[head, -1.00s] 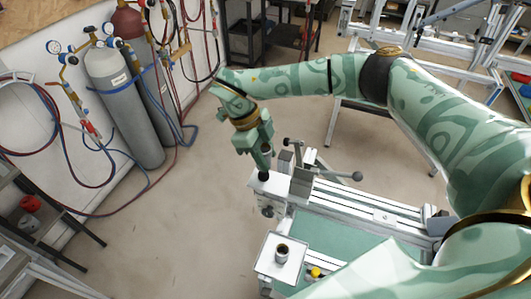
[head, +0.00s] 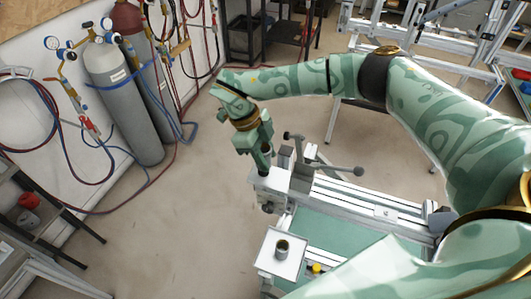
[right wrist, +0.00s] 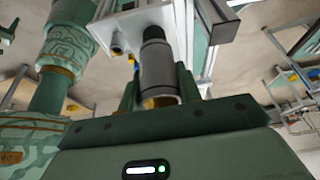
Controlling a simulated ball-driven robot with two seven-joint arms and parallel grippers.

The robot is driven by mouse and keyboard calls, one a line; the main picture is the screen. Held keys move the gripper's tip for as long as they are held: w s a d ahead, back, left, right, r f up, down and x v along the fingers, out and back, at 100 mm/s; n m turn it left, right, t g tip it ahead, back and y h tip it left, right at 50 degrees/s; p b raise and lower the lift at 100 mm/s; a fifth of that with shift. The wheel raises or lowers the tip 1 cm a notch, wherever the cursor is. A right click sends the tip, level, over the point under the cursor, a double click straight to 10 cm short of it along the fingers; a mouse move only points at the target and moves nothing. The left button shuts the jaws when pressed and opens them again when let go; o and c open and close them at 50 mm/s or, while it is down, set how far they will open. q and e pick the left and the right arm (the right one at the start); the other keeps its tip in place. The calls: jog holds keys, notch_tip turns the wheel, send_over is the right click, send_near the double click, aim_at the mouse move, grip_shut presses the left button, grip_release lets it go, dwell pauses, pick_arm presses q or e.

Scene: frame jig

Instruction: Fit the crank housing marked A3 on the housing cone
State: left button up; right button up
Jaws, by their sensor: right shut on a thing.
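My right gripper (head: 262,163) is above the end of a white block (head: 272,182) on the bench jig, pointing down. In the right wrist view its two fingers (right wrist: 158,88) are shut on a grey cylindrical housing (right wrist: 157,65) with a brass-coloured end. A dark round part (right wrist: 153,34), which looks like the cone, shows between the housing and the white block (right wrist: 138,20), in line with the housing. I cannot tell how far it enters the housing. The gripper hides the housing in the head view. No A3 mark is readable. My left gripper is not in view.
A short dark cylinder with a tan inside (head: 282,247) stands on a white plate (head: 270,262) at the near end. A lever with a dark ball knob (head: 358,171) is right of the gripper. Gas cylinders (head: 125,105) stand far left. Floor left of the jig is clear.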

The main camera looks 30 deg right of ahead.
jog(key=shift+f+b, duration=0.8)
jog(key=shift+f, duration=0.75)
jog(key=o, duration=1.1)
jog(key=b+v, duration=0.1)
jog(key=v, duration=1.5)
jog(key=shift+w+a+r+b, duration=0.1)
jog(key=shift+b, duration=0.25)
